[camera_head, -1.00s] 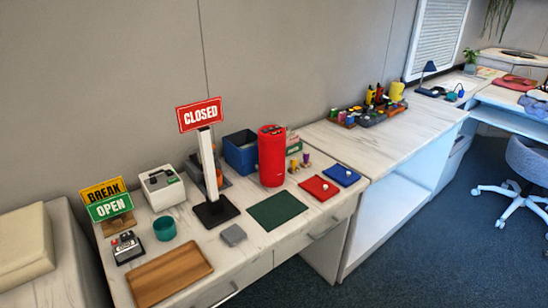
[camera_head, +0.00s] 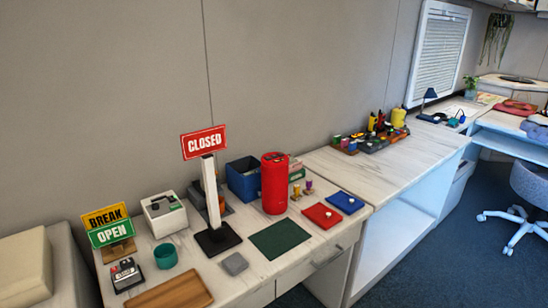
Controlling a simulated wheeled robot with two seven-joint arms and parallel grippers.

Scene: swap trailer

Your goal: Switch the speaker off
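A red cylindrical speaker (camera_head: 274,184) stands upright at the back of the white marble-look counter (camera_head: 258,262), right of a black-based stand with a red CLOSED sign. Its top shows dark marks, too small to read as a switch or light. Neither of my grippers is in the head view, and nothing touches the speaker.
Left of the speaker are a blue bin (camera_head: 243,178), the CLOSED sign stand (camera_head: 211,190), a white box (camera_head: 165,214) and a BREAK/OPEN sign (camera_head: 108,226). A green mat (camera_head: 280,238) lies in front, with red (camera_head: 322,215) and blue (camera_head: 346,202) cloths to the right.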

